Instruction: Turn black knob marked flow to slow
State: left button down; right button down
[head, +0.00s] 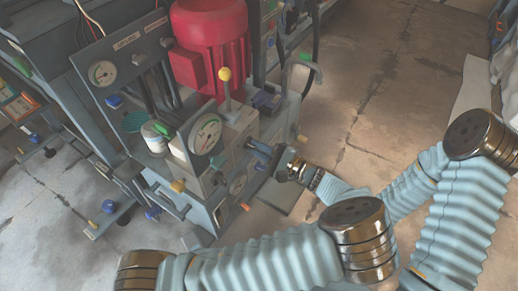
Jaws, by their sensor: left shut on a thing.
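My left gripper (262,152) is at the front face of the grey press machine (236,133), below the red motor. Its fingers are shut on a small dark knob there, mostly hidden by the fingers. The flow and slow marks are too small to read. Another dark knob (218,179) sits lower left of the fingertips, near a small lower gauge (238,184). My right gripper is not in view.
A red motor (210,45), a yellow-topped lever (225,76) and a large round gauge (206,134) stand around the gripper. A white cylinder (155,138) is left of the gauge. Concrete floor (375,85) to the right is clear.

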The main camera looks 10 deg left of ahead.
pick_arm(q)
jog(key=shift+d, duration=0.1)
dwell(0.3)
jog(key=c, duration=1.1)
grip_release()
jog(key=shift+c, duration=0.2)
